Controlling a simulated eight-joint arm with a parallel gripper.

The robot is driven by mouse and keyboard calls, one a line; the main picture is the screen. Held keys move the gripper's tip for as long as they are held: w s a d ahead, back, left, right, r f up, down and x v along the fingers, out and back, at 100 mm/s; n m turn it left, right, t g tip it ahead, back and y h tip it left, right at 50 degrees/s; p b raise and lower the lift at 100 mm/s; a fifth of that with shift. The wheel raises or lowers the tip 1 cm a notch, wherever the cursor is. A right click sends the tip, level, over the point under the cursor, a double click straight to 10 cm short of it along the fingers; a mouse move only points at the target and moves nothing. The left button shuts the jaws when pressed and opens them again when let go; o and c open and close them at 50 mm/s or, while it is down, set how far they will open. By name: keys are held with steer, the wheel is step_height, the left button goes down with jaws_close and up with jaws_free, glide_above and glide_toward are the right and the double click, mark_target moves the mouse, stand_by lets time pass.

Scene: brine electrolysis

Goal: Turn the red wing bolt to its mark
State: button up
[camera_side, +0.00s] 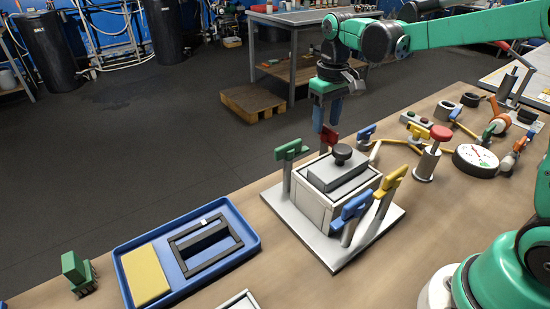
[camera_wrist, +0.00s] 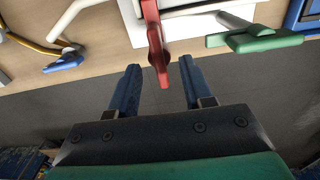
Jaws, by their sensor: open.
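The red wing bolt (camera_side: 329,136) stands at the far corner of the box fixture (camera_side: 318,238), partly hidden by the box and my fingers. In the wrist view the red wing bolt (camera_wrist: 153,36) points lengthwise between my two blue fingers. My gripper (camera_side: 327,116) is open and reaches down from above at the red wing. In the wrist view my gripper (camera_wrist: 160,66) has a finger on each side of the red wing's near end, with gaps on both sides. I cannot make out the bolt's mark.
Green (camera_side: 291,150), yellow (camera_side: 392,184) and blue (camera_side: 350,209) wing bolts stand around the box, whose lid has a black knob (camera_side: 341,152). A blue tray (camera_side: 125,282) lies left. A red-topped post (camera_side: 436,146) and a dial gauge (camera_side: 476,159) stand right.

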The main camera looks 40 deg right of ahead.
mark_target(326, 126)
steer(key=shift+r, duration=2.05)
steer(key=shift+f, duration=0.1)
step_height(326, 126, down, 5)
steer(key=shift+f, duration=0.1)
steer(key=shift+f+n, duration=0.15)
steer(key=shift+n, duration=0.15)
step_height(326, 126, up, 5)
steer(key=shift+r, duration=0.1)
